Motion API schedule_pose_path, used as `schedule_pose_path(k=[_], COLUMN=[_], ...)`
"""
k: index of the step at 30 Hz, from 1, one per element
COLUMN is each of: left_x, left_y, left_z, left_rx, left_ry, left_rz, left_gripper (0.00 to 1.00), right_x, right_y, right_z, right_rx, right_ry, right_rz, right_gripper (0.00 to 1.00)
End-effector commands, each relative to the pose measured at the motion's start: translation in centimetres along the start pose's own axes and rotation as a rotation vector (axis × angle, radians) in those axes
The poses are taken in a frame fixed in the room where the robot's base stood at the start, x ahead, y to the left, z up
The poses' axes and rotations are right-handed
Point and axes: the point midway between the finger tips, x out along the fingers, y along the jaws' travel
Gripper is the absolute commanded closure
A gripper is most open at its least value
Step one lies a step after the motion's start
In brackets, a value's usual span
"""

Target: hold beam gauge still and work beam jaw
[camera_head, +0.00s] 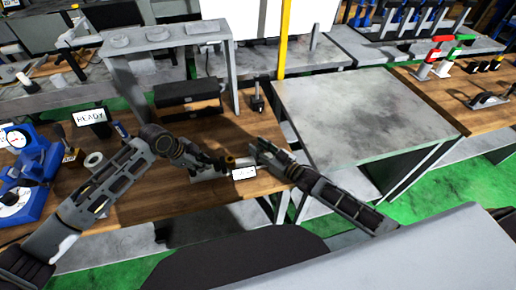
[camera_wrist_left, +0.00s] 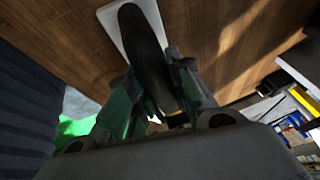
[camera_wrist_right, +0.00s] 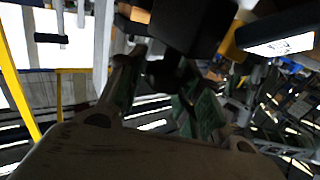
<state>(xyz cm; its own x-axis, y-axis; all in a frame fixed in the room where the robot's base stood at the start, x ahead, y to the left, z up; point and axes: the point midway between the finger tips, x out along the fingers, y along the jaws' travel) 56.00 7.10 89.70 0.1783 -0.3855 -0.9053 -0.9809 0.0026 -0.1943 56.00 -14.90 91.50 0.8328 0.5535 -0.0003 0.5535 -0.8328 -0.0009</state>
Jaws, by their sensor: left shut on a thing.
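My left gripper (camera_head: 217,161) is at the gauge. In the left wrist view its fingers (camera_wrist_left: 160,100) are shut on a long dark rounded part of the gauge (camera_wrist_left: 146,45), above a pale plate. My right gripper (camera_head: 256,150) is just right of the gauge. In the right wrist view its fingers (camera_wrist_right: 158,85) stand apart, with a dark gauge part (camera_wrist_right: 190,25) by their tips. The display (camera_wrist_right: 280,45) shows beside it. I cannot make out the beam jaw clearly.
A blue dial instrument (camera_head: 35,165), a READY display (camera_head: 90,116) and a pale ring (camera_head: 93,159) are at the left. A dark box (camera_head: 188,98) stands behind the gauge under a grey shelf (camera_head: 165,37). A bare grey table (camera_head: 360,112) is to the right.

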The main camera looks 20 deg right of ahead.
Motion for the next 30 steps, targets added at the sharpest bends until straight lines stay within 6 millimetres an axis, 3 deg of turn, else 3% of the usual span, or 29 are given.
schedule_pose_path(k=[4,20,30], left_x=[-0.1,0.0,0.0], left_y=[-0.2,-0.1,-0.1], left_z=[0.5,0.3,0.2], left_rx=[-0.003,-0.001,-0.001], left_ry=[-0.009,-0.006,-0.004], left_rz=[-0.002,-0.002,-0.001], left_gripper=[1.00,1.00,1.00], right_x=[0.0,-0.4,-2.6], right_y=[0.3,0.0,0.0], right_z=[0.0,0.0,0.1], right_rx=[-0.003,-0.001,-0.001], right_ry=[-0.002,-0.001,-0.002], right_rz=[0.004,0.001,0.000], right_gripper=[0.47,0.47,0.47])
